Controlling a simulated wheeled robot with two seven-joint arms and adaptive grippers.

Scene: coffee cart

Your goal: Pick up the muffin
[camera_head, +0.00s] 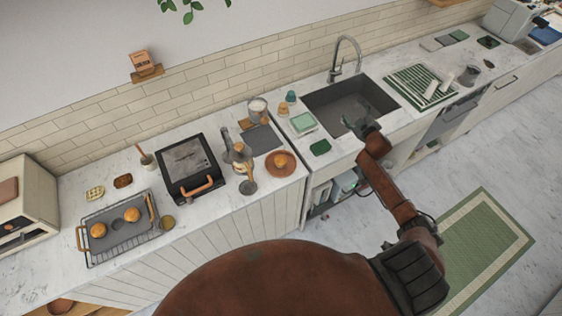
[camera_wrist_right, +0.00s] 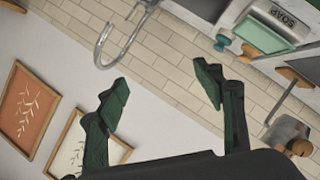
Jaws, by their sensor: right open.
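Round orange-brown baked goods that look like muffins show in the head view. One muffin (camera_head: 280,160) sits on a brown plate (camera_head: 270,171) near the counter's front edge. Two more (camera_head: 98,230) (camera_head: 132,214) sit on a wire rack tray (camera_head: 110,247) at the left. They are too small to tell apart by kind. My right gripper (camera_head: 362,126) is over the front part of the sink, to the right of the plate and well apart from it. In the right wrist view its green fingers (camera_wrist_right: 162,80) are spread with nothing between them. My left gripper is not in view.
The sink (camera_head: 345,103) has a tall curved faucet (camera_head: 341,58), also in the right wrist view (camera_wrist_right: 104,44). A black appliance (camera_head: 188,165) stands between rack and plate. A metal pot (camera_head: 234,151) and a small cup (camera_head: 248,187) stand left of the plate.

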